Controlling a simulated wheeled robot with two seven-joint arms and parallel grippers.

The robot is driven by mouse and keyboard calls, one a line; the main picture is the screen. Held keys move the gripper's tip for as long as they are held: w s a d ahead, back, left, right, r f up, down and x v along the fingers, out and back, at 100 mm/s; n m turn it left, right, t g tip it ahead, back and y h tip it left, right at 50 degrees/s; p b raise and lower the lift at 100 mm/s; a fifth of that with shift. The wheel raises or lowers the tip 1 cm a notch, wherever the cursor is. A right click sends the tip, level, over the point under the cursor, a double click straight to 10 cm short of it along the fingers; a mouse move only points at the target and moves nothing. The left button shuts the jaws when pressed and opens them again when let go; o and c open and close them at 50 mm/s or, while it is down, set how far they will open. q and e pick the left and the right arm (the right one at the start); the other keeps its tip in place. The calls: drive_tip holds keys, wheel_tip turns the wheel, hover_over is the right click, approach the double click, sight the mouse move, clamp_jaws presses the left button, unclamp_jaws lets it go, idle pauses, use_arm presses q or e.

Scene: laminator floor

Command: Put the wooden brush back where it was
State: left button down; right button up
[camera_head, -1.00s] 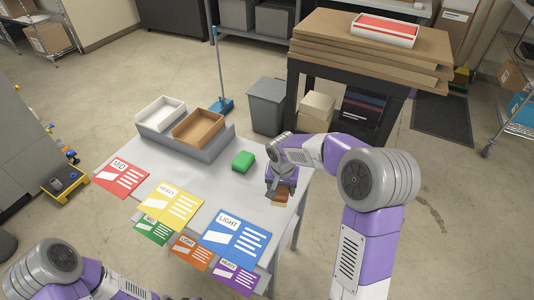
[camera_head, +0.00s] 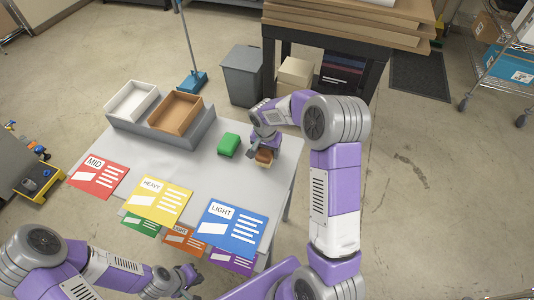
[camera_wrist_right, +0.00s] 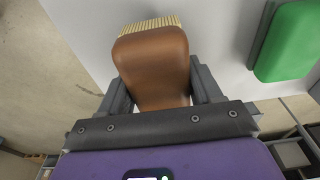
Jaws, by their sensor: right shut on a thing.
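The wooden brush (camera_wrist_right: 153,62), a brown block with pale bristles, is between the fingers of my right gripper (camera_wrist_right: 165,95) in the right wrist view. In the head view my right gripper (camera_head: 264,150) is shut on the brush (camera_head: 264,156) near the right edge of the grey table (camera_head: 190,170). I cannot tell whether the brush touches the table. My left gripper (camera_head: 187,278) is low in the head view, near the front of the table; its fingers are too small to judge.
A green block (camera_head: 228,145) lies left of my right gripper. A white tray (camera_head: 131,101) and a brown tray (camera_head: 175,114) sit on a grey stand. Coloured cards, including MID (camera_head: 97,177), HEAVY (camera_head: 160,202) and LIGHT (camera_head: 231,226), lie along the front. A grey bin (camera_head: 242,78) stands behind.

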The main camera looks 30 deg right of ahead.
drive_tip(key=shift+w+f, duration=0.1)
drive_tip(key=shift+f, duration=0.75)
drive_tip(key=shift+f, duration=0.1)
drive_tip(key=o, duration=0.9)
drive_tip(key=shift+r, duration=0.5)
drive_tip(key=r, duration=0.3)
drive_tip(key=r+p, duration=0.1)
drive_tip(key=r, duration=0.3)
drive_tip(key=s+a+r+p, duration=0.1)
drive_tip(key=r, duration=0.2)
drive_tip(key=shift+r, duration=0.6)
